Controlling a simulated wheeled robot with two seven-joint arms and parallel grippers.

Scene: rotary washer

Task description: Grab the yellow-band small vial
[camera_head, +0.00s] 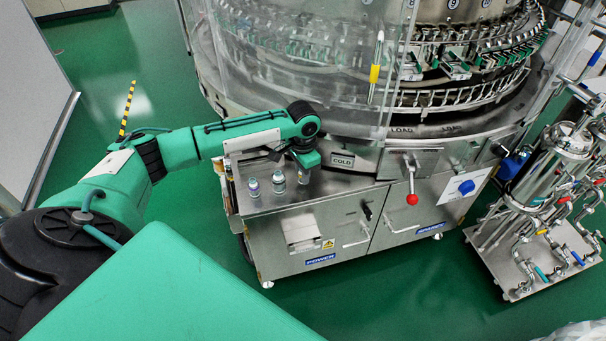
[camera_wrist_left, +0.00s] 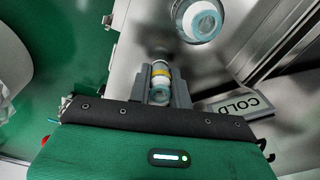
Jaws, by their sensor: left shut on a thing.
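The yellow-band small vial (camera_wrist_left: 161,72) is between the fingers of my left gripper (camera_wrist_left: 160,88) in the left wrist view. The gripper is shut on it. Its yellow band and pale end show; the fingers hide part of its sides. In the head view my left gripper (camera_head: 303,172) points down at the steel top by the washer, and the vial (camera_head: 303,178) is mostly hidden below it. I cannot tell whether the vial is touching the top. My right gripper is not in view.
Two other vials (camera_head: 253,187) (camera_head: 279,182) stand on the steel top (camera_head: 300,197) left of the gripper. One with a pale cap (camera_wrist_left: 203,22) shows close by in the wrist view. The COLD sign (camera_head: 343,160) and the washer's clear guard (camera_head: 300,60) stand just right and behind.

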